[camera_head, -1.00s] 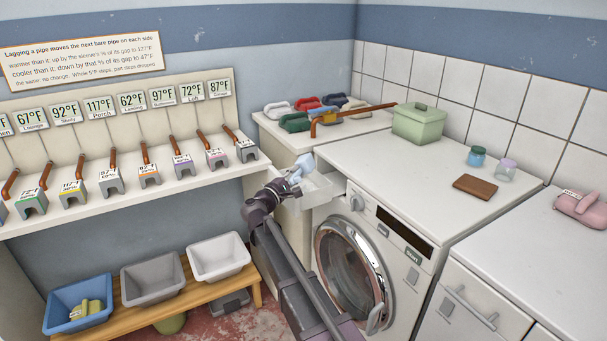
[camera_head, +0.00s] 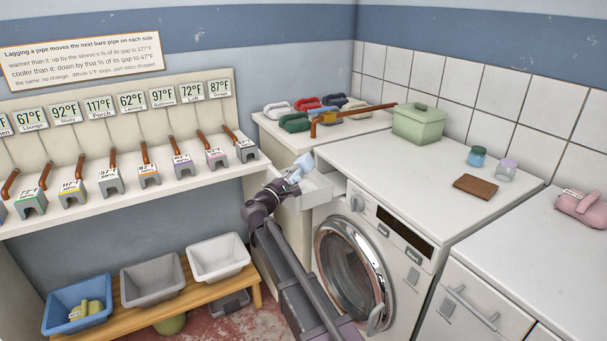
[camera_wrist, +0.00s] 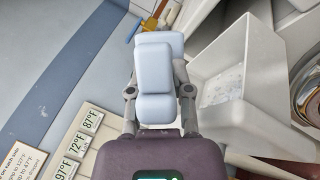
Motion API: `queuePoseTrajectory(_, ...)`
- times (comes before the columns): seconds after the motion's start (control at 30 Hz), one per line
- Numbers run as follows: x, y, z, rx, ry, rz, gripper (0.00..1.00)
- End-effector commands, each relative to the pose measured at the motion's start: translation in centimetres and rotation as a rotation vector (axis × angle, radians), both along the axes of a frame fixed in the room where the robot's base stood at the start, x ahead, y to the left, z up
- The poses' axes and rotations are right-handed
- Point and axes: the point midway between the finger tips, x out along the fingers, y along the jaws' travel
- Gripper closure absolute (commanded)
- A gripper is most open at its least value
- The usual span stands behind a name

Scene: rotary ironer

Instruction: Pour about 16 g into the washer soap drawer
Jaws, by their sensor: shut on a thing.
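My gripper (camera_wrist: 158,98) is shut on a pale blue container (camera_wrist: 154,65), which looks like a small box or scoop. In the head view the pale blue container (camera_head: 301,164) is tilted, held at the left edge of the open washer soap drawer (camera_head: 317,190), slightly above it. The white drawer also shows in the wrist view (camera_wrist: 262,45), to the right of the container, with some pale specks on its inner floor. I see no stream falling. The container's mouth and contents are hidden. My gripper (camera_head: 282,187) is partly covered by my arm in the head view.
The washer (camera_head: 400,185) has its round door below the drawer. On its top are a green lidded box (camera_head: 420,124), two small jars and a brown slab (camera_head: 475,187). A shelf with pipe stubs (camera_head: 150,185) is at left, and tubs (camera_head: 218,258) stand on a bench below.

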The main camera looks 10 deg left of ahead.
Motion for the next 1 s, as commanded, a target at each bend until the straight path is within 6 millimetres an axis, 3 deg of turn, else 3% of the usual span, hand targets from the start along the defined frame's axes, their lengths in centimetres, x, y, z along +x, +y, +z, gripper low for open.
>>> queuePoseTrajectory(1.0, 0.03, 0.15, -0.09, -0.075, 0.015, 0.000, 1.00)
